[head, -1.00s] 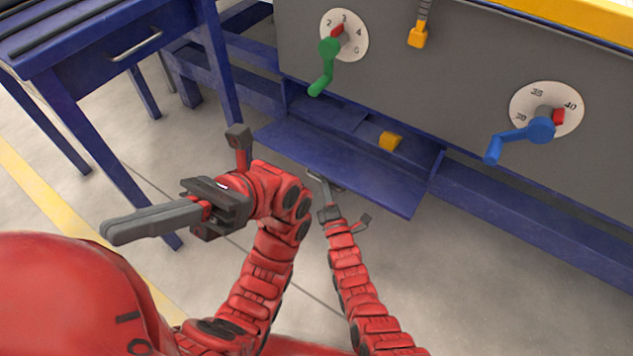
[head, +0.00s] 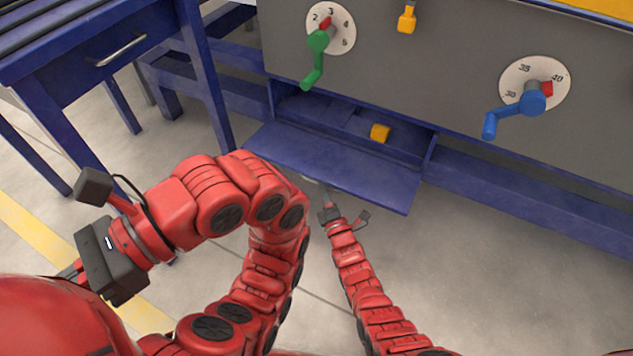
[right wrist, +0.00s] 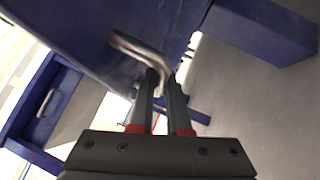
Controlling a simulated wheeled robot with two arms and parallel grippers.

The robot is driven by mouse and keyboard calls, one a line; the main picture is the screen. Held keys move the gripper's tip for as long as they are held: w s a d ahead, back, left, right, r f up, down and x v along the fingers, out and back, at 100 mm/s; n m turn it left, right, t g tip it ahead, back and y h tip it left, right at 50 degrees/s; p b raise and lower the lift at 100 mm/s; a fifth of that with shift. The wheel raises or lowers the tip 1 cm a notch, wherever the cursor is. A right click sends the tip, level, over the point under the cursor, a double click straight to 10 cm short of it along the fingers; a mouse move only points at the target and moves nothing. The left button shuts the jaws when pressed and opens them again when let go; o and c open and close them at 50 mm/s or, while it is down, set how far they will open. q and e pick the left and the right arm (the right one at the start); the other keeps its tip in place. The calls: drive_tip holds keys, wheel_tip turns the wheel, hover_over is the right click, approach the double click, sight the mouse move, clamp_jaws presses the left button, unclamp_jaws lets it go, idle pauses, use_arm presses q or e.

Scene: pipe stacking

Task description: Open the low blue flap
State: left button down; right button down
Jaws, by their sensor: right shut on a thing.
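The low blue flap (head: 345,168) hangs folded down and outward at the foot of the grey panel. Its compartment is exposed, with a small yellow block (head: 380,132) inside. My right gripper (head: 326,192) is under the flap's front edge. In the right wrist view its fingers (right wrist: 163,88) are closed on the end of the flap's metal handle (right wrist: 138,48), on the blue face (right wrist: 80,25). My left gripper (head: 72,270) is at the lower left, away from the flap; its fingers are mostly hidden behind its own body.
A blue table (head: 75,75) with a drawer handle stands at the left. Above the flap, the grey panel (head: 430,75) carries a green crank (head: 317,55), a blue crank (head: 520,110) and a yellow pull (head: 407,20). The floor to the right of the flap is clear.

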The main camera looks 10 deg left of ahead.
drive_tip(key=shift+f, duration=0.1)
idle(0.3)
drive_tip(key=c, duration=0.9)
unclamp_jaws()
drive_tip(key=shift+a, duration=0.1)
